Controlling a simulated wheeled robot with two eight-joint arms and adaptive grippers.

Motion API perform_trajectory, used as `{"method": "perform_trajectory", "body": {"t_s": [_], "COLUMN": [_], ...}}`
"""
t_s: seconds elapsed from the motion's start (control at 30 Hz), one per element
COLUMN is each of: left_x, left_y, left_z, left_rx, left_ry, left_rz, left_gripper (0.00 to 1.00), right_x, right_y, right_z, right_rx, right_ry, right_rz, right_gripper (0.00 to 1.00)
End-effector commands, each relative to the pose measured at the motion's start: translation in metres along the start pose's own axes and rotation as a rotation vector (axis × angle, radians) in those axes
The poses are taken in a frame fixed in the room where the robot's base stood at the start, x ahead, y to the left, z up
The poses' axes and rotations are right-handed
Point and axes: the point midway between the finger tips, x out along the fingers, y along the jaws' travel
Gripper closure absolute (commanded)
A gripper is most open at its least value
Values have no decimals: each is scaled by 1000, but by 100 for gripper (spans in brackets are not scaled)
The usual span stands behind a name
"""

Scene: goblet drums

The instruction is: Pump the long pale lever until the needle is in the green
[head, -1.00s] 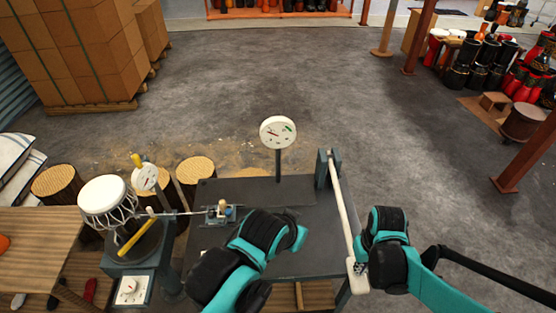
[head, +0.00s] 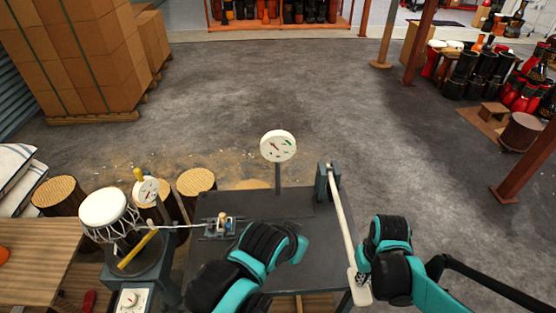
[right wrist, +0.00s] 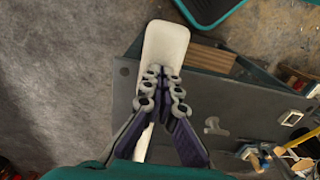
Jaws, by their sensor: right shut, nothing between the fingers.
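The long pale lever (head: 342,218) runs from a grey-blue bracket at the table's right edge towards me and ends in a flat pale paddle. In the right wrist view the paddle (right wrist: 165,45) lies beneath my right gripper (right wrist: 166,76). Its fingers are shut together with nothing between them, over the paddle; whether they touch it I cannot tell. In the head view my right gripper (head: 361,276) is at the paddle end, partly hidden by its wrist. The white round gauge (head: 278,146) stands on a post behind. Its needle points up-left, away from the green mark at upper right. My left gripper's fingers are hidden.
The dark table (head: 320,240) carries a small clamp (head: 220,226). A white-headed drum (head: 104,208), a smaller gauge (head: 147,190) and a yellow bar (head: 137,249) stand at left. My left arm crosses the table's front. Floor right of the lever is clear.

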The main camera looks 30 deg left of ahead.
Motion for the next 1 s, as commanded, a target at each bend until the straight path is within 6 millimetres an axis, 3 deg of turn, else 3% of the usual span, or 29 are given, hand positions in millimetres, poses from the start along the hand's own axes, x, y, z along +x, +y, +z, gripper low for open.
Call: {"method": "perform_trajectory", "body": {"t_s": [0.03,0.4,0.53,1.0], "left_x": [-13,-58,-62,-61], "left_y": [0,0,0,0], "left_z": [-9,-41,-44,-43], "left_rx": [0,0,0,0], "left_ry": [0,0,0,0], "left_rz": [0,0,0,0], "left_gripper": [100,100,100,100], "right_x": [-18,-91,-99,-97], "right_y": [0,0,0,0], "right_z": [1,6,6,6], "right_rx": [0,0,0,0], "right_ry": [0,0,0,0], "right_rz": [0,0,0,0], "right_gripper": [100,100,100,100]}}
